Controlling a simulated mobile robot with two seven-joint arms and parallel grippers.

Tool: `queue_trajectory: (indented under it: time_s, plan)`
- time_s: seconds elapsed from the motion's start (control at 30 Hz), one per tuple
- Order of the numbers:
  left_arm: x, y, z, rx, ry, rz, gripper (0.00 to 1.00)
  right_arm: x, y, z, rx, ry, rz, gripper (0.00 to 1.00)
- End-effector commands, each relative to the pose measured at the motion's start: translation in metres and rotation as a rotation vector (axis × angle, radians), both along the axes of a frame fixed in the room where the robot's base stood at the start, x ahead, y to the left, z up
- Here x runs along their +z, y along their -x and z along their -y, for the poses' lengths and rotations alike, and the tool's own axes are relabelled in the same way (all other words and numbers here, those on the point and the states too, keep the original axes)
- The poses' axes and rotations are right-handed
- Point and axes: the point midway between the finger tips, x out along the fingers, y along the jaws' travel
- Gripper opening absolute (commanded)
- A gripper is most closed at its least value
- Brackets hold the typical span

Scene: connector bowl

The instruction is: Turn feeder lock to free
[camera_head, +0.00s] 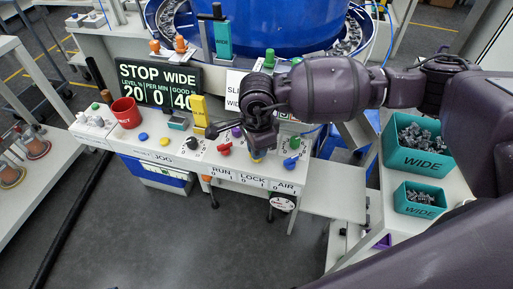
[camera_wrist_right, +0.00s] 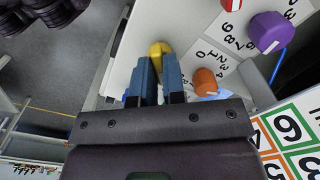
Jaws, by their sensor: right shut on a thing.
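The front edge of the white bench carries the labels RUN, LOCK (camera_head: 252,178) and AIR. A yellow knob (camera_head: 257,159) sits on the bench top behind the LOCK label, mostly covered by my right gripper (camera_head: 258,149). In the right wrist view the yellow knob (camera_wrist_right: 158,48) is at the tips of the blue fingers of my right gripper (camera_wrist_right: 160,66), which are shut on it. The knob's pointer direction is hidden. My left gripper is not in view.
A yellow block (camera_head: 199,111), a red cup (camera_head: 126,112) and a black STOP WIDE display (camera_head: 157,85) are to the left. Teal WIDE bins (camera_head: 418,165) stand right.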

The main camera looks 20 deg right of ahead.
Motion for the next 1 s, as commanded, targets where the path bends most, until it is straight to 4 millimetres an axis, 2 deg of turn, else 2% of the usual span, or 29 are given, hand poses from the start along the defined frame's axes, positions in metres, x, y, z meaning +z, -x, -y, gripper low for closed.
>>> queue_trajectory:
  time_s: [0.3,0.8,0.83,0.97,1.0]
  plan:
    - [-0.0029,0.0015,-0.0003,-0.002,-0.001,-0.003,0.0,0.0009,-0.0007,-0.0004,0.101,-0.002,0.003,0.0]
    - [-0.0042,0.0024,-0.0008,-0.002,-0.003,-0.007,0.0,0.0017,-0.0006,-0.0007,0.116,-0.002,0.003,0.0]
    - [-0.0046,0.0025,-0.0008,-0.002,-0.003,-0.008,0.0,0.0017,-0.0006,-0.0007,0.116,-0.002,0.004,0.15]
    - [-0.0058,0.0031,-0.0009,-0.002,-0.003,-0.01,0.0,0.0013,-0.0005,-0.0004,0.115,-0.001,0.003,0.35]
    - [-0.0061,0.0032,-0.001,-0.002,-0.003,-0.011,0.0,0.0012,-0.0004,-0.0004,0.115,-0.001,0.002,0.36]
